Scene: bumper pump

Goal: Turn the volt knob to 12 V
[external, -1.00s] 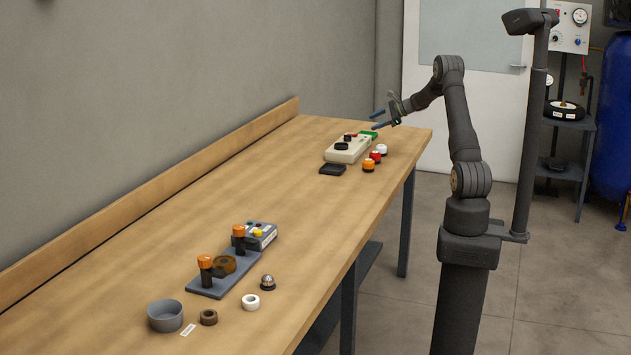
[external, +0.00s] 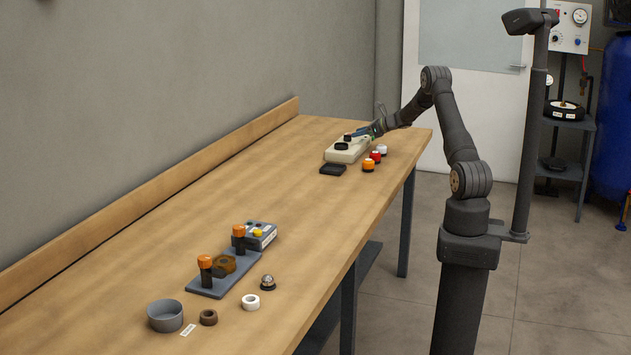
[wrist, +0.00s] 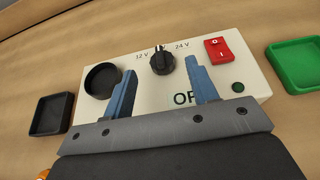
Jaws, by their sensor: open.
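The volt knob (wrist: 162,60) is black and sits on a cream control box (wrist: 225,85), between the printed labels 12 V on its left and 24 V on its right in the wrist view. Its pale mark is at the top; I cannot tell clearly which label it favours. My gripper (wrist: 160,70) is open, with one blue finger either side of the knob's line and nothing between them. Whether the fingers have reached knob height is unclear. In the external view my gripper (external: 361,134) is over the box (external: 347,152), partly hiding its top.
The box also has a round black cup-like part (wrist: 102,80), a red switch (wrist: 218,50) and a dark green lamp (wrist: 238,87). A black tray (wrist: 53,113) lies left and a green tray (wrist: 297,66) right. Orange, red and white buttons (external: 376,156) stand near the table edge.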

